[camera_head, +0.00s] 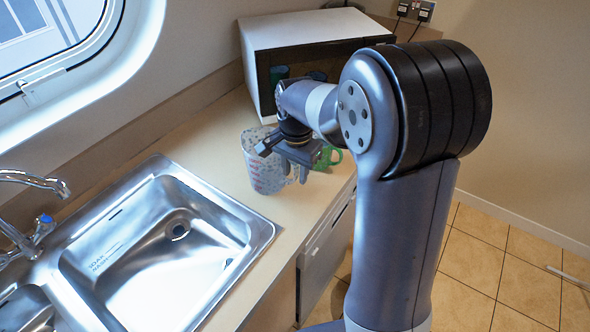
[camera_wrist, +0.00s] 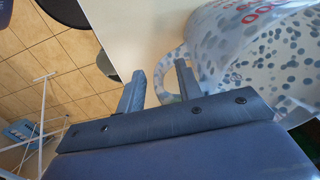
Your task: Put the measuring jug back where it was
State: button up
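The measuring jug (camera_head: 262,163) is clear with grey spots and stands upright on the counter, right of the sink. In the wrist view the jug (camera_wrist: 265,55) fills the upper right, with red print on its side. Its pale handle loop (camera_wrist: 164,67) shows at the fingertips. My gripper (camera_head: 301,170) is beside the jug on its right. In the wrist view my gripper (camera_wrist: 160,72) has its two fingers apart, with the handle partly between or just beyond them. The right finger covers part of the handle, so contact is unclear.
A green mug (camera_head: 329,158) stands close behind my gripper, partly hidden. A white microwave (camera_head: 300,33) with a dark front stands at the back of the counter (camera_head: 205,140). The steel sink (camera_head: 150,255) lies to the left. The counter's front edge is close on the right.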

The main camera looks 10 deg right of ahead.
notch_tip(320, 180, up, 12)
jog(key=shift+s, duration=0.15)
jog(key=shift+d, duration=0.1)
dwell(0.3)
notch_tip(320, 180, down, 12)
jog(key=shift+r, duration=0.1)
jog(key=shift+w+r, duration=0.25)
jog(key=shift+r, duration=0.35)
jog(key=shift+s+r, duration=0.1)
jog(key=shift+r, duration=0.55)
